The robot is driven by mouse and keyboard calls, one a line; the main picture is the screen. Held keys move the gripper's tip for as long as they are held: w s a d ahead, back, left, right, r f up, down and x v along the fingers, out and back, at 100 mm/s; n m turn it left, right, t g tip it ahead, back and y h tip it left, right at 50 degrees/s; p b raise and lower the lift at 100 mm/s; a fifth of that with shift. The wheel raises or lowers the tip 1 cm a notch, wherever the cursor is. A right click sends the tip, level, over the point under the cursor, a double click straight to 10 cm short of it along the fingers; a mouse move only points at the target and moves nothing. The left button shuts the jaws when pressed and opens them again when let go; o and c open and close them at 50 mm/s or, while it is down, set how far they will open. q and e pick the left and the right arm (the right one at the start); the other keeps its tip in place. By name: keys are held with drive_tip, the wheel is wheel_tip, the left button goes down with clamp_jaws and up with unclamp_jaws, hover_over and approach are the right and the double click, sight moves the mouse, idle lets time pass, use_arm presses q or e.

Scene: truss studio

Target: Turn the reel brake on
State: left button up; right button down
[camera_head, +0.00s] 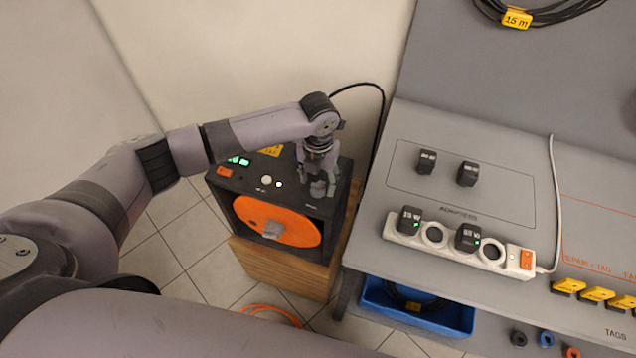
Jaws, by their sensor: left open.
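The cable reel (278,222) is an orange disc with a grey hub in the front of a black housing (240,182). The housing stands on a wooden block. Its top panel carries a red switch, green lights, a white round button and a small amber light. A small grey knob (318,189) sits at the right of the panel, partly hidden by my gripper; its setting cannot be made out. My left gripper (317,176) points down over this knob with its fingers apart. Whether the fingers touch the knob is unclear. My right gripper is out of view.
A grey bench (400,135) stands close at the right, with black adapters and a white power strip (455,247). A blue bin (440,318) sits below it. A black cable (383,120) runs down between housing and bench. Orange cable lies on the tiled floor.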

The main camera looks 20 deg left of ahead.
sight(318, 185)
use_arm(q)
wheel_tip(318, 185, up, 9)
drive_tip(key=shift+r, duration=0.2)
idle(0.5)
